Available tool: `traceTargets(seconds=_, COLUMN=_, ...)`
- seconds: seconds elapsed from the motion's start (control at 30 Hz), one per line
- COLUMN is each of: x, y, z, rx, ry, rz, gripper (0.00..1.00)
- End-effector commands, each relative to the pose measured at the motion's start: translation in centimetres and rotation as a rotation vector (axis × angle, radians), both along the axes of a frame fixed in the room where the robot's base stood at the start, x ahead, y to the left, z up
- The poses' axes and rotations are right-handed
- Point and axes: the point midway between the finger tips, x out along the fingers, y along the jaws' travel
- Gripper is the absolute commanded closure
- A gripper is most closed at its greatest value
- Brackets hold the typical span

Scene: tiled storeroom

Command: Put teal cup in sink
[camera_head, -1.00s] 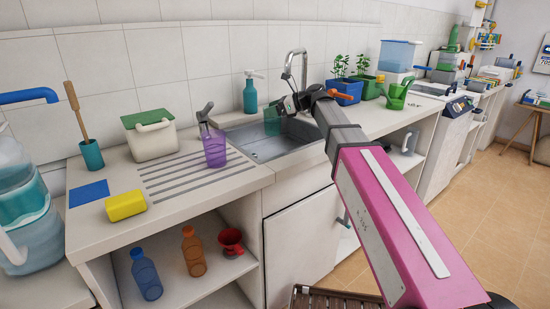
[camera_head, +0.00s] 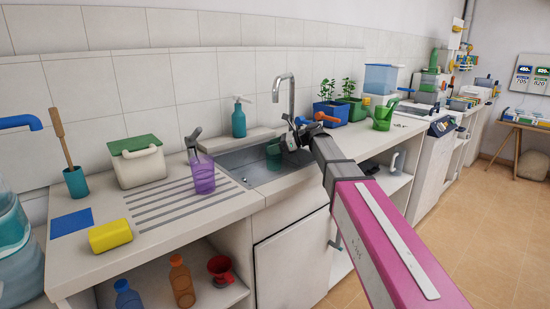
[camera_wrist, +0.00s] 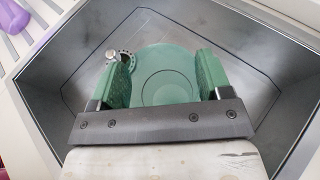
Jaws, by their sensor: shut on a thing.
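The teal cup (camera_head: 273,151) is at the sink basin in the head view, partly hidden behind my gripper (camera_head: 284,147). In the wrist view the cup (camera_wrist: 166,75) shows its round form between the two fingers of my gripper (camera_wrist: 164,70), which is shut on it. The grey sink (camera_head: 240,158) surrounds the cup in the picture. In the wrist view the walls and floor of the sink (camera_wrist: 262,50) lie around and beyond the cup. I cannot tell whether the cup touches the sink floor.
The chrome tap (camera_head: 291,95) rises behind my gripper. A teal soap bottle (camera_head: 239,122) stands behind the sink. Planters (camera_head: 332,112) and a green watering can (camera_head: 383,118) stand to the right.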

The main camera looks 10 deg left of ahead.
Motion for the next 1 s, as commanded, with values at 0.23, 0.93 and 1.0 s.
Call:
traceTargets(seconds=0.23, x=0.2, y=-0.5, z=-1.3, rx=0.0, ry=0.0, rz=0.001, gripper=0.62)
traceTargets(seconds=0.93, x=0.2, y=-0.5, z=-4.6, rx=0.0, ry=0.0, rz=0.0, gripper=0.03)
traceTargets(seconds=1.0, x=0.2, y=-0.5, z=-4.6, rx=0.0, ry=0.0, rz=0.0, gripper=0.03)
